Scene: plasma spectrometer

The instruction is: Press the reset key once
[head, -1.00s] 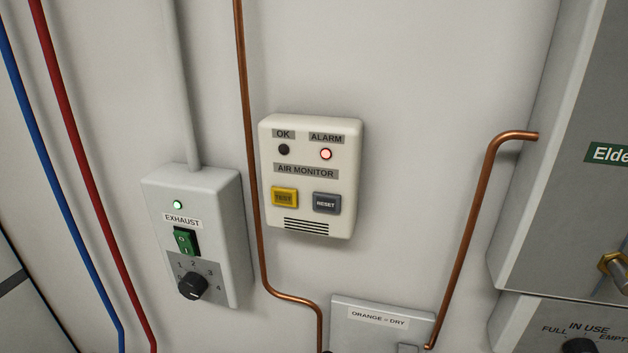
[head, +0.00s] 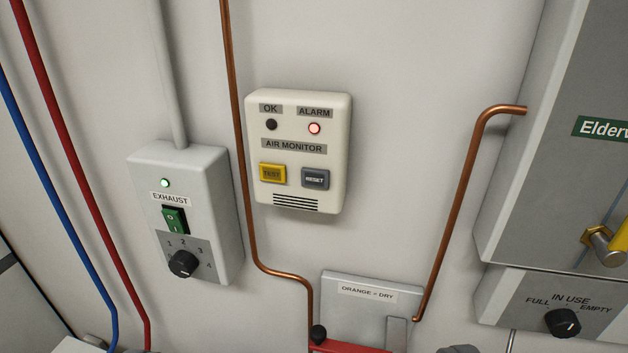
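The grey reset key (head: 315,179) is on the lower right of the cream air monitor box (head: 299,110) on the wall, in the middle of the head view. It is labelled RESET, and nothing touches it. The yellow TEST key (head: 272,173) is just to its left. The ALARM lamp (head: 314,128) glows red and the OK lamp (head: 271,124) is dark. My gripper is not in view.
A copper pipe (head: 235,130) runs close along the box's left side. The exhaust box (head: 180,155) is left of it. Below are the ORANGE = DRY panel (head: 355,310) and a red bar (head: 345,347). Another copper pipe (head: 460,200) and a grey cabinet (head: 540,170) are at right.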

